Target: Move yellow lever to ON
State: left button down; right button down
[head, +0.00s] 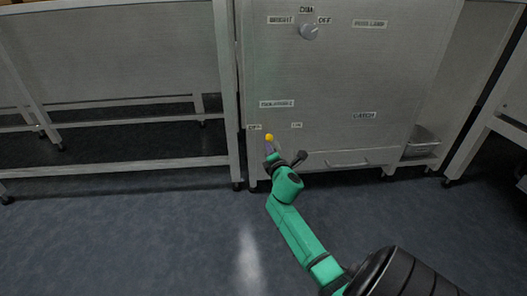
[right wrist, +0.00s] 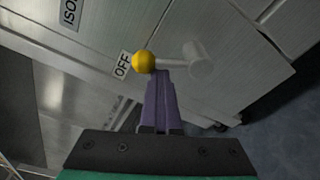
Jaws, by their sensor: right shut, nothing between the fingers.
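The yellow lever knob (head: 269,137) sits low on the grey cabinet's front, near the left small label. In the right wrist view the yellow knob (right wrist: 144,62) is beside the OFF label (right wrist: 122,65), with a pale lever shaft (right wrist: 196,60) to its right. My right gripper (head: 269,150) is at the knob, just below it in the head view. In the right wrist view its purple fingers (right wrist: 160,78) are shut, with the tips close against the knob's lower right side. I cannot tell whether they touch. My left gripper is not in view.
The grey cabinet (head: 340,75) carries a dimmer knob (head: 309,31) at the top and a handle (head: 347,163) low down. A metal table (head: 120,60) stands at the left. A basket (head: 422,142) is at the right. The floor in front is clear.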

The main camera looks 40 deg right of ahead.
jog(key=s+d+m+p, duration=0.1)
jog(key=m, duration=0.4)
jog(key=s+d+m+h+p, duration=0.1)
jog(key=d+m, duration=0.1)
jog(key=m, duration=0.3)
jog(key=s+d+r+m+t+p, duration=0.1)
jog(key=m+p, duration=0.1)
jog(key=m, duration=0.3)
jog(key=shift+s+d+h, duration=0.25)
jog(key=shift+h, duration=0.05)
dwell(0.4)
